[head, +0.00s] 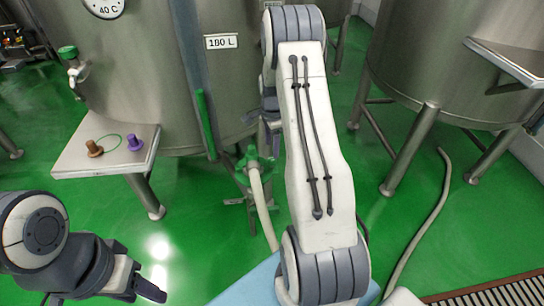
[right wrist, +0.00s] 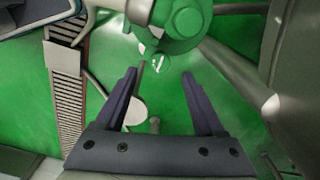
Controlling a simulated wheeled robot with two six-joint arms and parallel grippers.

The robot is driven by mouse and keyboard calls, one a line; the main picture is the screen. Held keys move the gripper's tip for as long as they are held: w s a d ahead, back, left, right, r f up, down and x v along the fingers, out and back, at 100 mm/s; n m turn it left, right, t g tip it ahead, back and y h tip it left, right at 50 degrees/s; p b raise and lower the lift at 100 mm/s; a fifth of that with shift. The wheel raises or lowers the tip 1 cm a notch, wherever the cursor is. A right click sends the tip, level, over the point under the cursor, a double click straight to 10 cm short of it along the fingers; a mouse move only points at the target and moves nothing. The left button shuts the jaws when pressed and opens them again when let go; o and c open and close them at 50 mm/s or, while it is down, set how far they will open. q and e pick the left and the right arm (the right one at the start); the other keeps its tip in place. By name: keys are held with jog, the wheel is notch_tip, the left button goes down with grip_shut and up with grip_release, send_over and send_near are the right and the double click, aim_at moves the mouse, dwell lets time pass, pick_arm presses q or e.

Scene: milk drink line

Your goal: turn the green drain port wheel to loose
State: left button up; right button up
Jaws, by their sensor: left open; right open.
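The green drain port fitting (head: 254,162) is low at the front of the large steel tank, with a pale hose hanging from it. In the right wrist view, round green port parts (right wrist: 184,22) show at the top, just beyond my fingertips; I cannot tell clearly which part is the wheel. My right gripper (right wrist: 160,73) is open, with nothing held between its fingers. In the head view it (head: 271,138) is mostly hidden by my arm, close by the port. My left gripper (head: 148,288) is open and empty at the lower left, far from the port.
The steel tank (head: 130,55) carries a gauge and a 180 L label (head: 221,42). A side shelf (head: 75,158) holds a brown and a purple knob. Another tank (head: 430,70) stands right, with a hose (head: 432,215) on the green floor. A drain grate (head: 500,293) lies lower right.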

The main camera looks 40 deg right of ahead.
aim_at(272, 158)
notch_tip(272, 158, down, 5)
jog(key=shift+f, duration=0.15)
grip_shut()
